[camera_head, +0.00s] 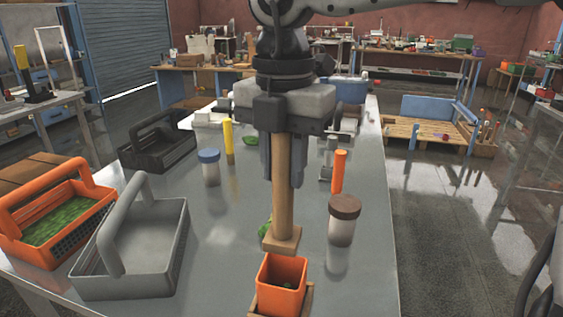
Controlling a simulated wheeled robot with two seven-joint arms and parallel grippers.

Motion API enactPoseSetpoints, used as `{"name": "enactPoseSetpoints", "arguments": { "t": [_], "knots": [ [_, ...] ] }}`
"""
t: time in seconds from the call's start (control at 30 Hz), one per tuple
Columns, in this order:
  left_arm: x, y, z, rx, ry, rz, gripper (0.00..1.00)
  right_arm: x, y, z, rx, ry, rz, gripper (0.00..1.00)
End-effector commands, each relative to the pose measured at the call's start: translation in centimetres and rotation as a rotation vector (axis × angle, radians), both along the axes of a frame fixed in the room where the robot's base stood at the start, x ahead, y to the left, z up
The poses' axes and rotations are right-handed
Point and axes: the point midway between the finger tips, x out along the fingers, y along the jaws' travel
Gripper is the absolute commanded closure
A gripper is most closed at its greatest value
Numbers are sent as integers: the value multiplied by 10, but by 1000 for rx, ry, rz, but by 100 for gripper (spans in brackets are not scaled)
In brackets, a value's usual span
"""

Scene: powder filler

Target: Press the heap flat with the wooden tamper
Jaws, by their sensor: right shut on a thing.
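My right gripper (283,172) points down over the table in the middle of the view. It is shut on the handle of the wooden tamper (283,205), which hangs upright with its square foot at the bottom. The foot is just above and behind the orange square container (280,287) in the picture, and the two look apart. The container stands in a wooden holder (307,300) at the near edge of the view. My left gripper is not in view.
A brown-lidded jar (343,220) and an orange cylinder (339,171) stand right of the tamper. A blue-lidded jar (210,167) and a yellow cylinder (228,140) stand left. Grey (170,258) and orange (20,243) carriers occupy the left side. Bare tabletop (225,240) lies between.

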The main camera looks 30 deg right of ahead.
Motion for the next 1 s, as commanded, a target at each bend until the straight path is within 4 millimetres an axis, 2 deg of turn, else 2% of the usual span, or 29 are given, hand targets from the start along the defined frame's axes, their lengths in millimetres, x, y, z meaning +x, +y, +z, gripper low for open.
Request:
{"name": "enactPoseSetpoints", "arguments": {
  "t": [0.2,0.67,1.0],
  "knots": [
    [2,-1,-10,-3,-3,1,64,1,-1,-12,0,-1,3,93],
    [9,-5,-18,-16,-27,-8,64,1,-1,-40,2,-1,2,93],
    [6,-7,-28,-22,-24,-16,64,1,-1,-57,0,-1,3,93]
  ]
}}
